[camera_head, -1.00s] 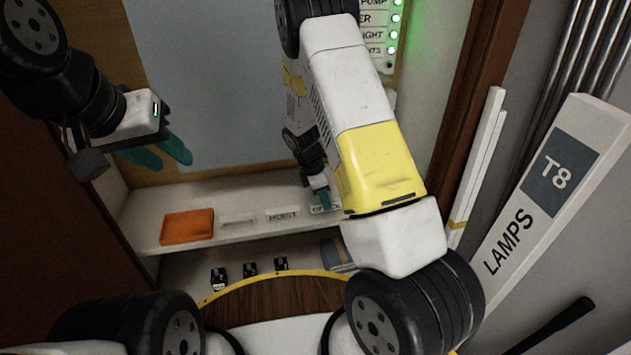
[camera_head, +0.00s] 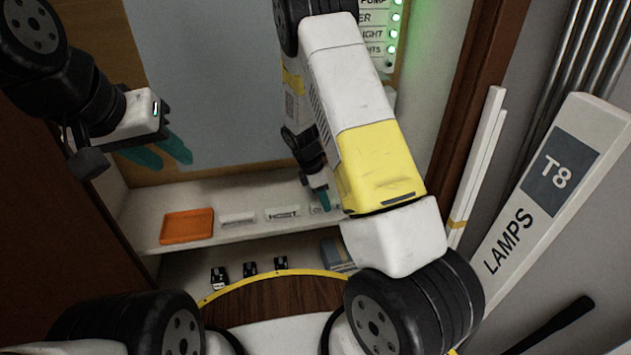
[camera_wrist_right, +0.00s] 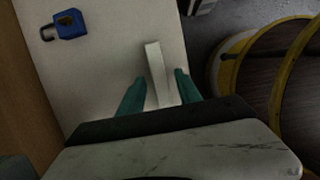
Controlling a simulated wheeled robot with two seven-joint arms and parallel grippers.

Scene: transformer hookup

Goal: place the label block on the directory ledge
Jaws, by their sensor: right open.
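A pale label block (camera_wrist_right: 154,62) stands between the two teal fingers of my right gripper (camera_wrist_right: 158,88) in the right wrist view. The fingers are open, with a gap visible on each side of the block. In the head view my right gripper (camera_head: 322,199) is low at the shelf, and its block there is partly hidden. Two more white label blocks lie to its left: one reading HOIST (camera_head: 283,214) and one with unreadable text (camera_head: 238,220). My left gripper (camera_head: 162,153) is open and empty, above the shelf's left end. I cannot tell which surface is the directory ledge.
The pale shelf (camera_head: 225,239) carries an orange tray (camera_head: 187,226) at its left. A blue padlock (camera_wrist_right: 70,24) lies on the pale surface in the wrist view. Several small black items (camera_head: 250,269) sit below the shelf. A lit label panel (camera_head: 378,35) is at upper right.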

